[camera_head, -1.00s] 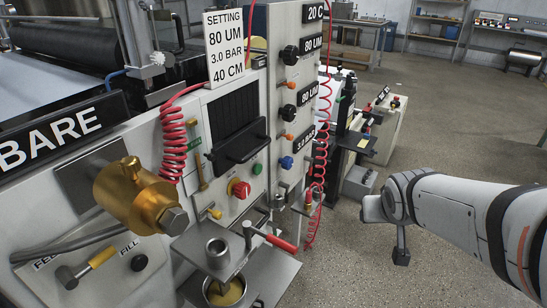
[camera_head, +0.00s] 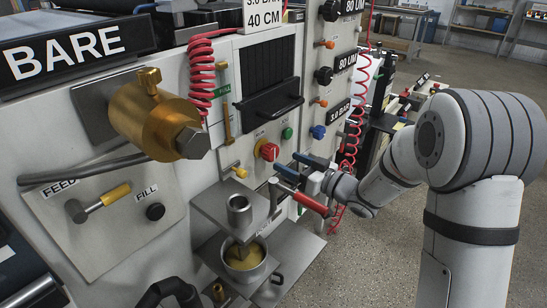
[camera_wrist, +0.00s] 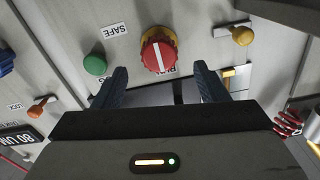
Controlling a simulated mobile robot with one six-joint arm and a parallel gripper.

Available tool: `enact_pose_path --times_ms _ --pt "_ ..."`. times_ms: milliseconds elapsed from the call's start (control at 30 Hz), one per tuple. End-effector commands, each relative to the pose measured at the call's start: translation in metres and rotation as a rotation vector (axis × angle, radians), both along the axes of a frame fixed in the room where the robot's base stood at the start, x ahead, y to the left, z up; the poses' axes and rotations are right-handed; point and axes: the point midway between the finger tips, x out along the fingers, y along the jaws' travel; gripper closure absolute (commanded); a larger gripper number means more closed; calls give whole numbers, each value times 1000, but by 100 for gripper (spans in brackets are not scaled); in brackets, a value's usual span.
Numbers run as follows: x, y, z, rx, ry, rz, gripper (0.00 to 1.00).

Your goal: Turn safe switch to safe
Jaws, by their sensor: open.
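The safe switch is a red knob with a white line on a yellow base; it is on the machine's front panel in the head view (camera_head: 269,151) and near top centre in the wrist view (camera_wrist: 157,51). Its white line runs nearly up and down in the wrist view. A SAFE label (camera_wrist: 114,31) is up and left of it there; another label below the knob is partly hidden. My gripper (camera_head: 292,164) is open and empty in front of the panel. In the wrist view its fingertips (camera_wrist: 160,70) are either side of the knob's lower edge, apart from it.
A green button (camera_wrist: 95,65) is close to the left finger in the wrist view. A red-handled lever (camera_head: 308,203) is just below my gripper in the head view. A yellow knob (camera_wrist: 242,36), a metal cup (camera_head: 244,262) and coiled red hoses (camera_head: 202,75) are nearby.

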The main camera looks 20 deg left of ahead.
Motion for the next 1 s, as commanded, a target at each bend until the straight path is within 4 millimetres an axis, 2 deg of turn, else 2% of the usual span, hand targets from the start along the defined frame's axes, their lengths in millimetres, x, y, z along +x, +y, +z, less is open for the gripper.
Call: enact_pose_path --times_ms 200,400,767,1000 --pt "13 34 0 0 -2 2 33" --pt "23 56 1 -1 -2 -1 33" --pt "26 64 1 -2 -1 -2 33" --pt "26 64 1 -2 -1 -2 51"
